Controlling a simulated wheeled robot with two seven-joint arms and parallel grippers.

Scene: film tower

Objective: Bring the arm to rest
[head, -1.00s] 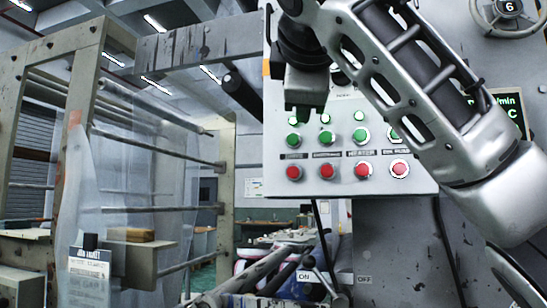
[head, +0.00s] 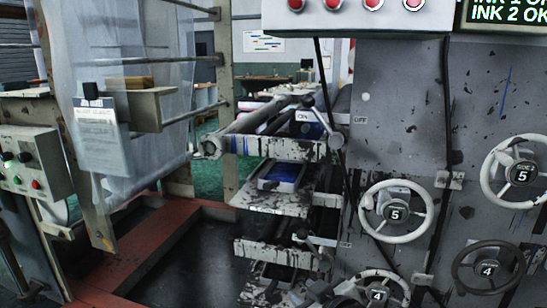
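Neither of my grippers shows in the head view now, and no part of my arms is in the picture. I cannot see how either gripper stands. Only the bottom edge of the button panel (head: 352,21) shows at the top, with a row of red buttons (head: 334,4) cut by the frame edge. A screen (head: 500,14) with green-white text reading "INK 2 OK" is at the top right.
White handwheels marked 5 (head: 370,197) and a dark one marked 4 (head: 454,273) stick out from the grey machine wall (head: 400,110). Ink-stained rollers (head: 262,120) and trays stand mid-picture. A small control box (head: 35,163) and red floor beam (head: 125,262) lie left.

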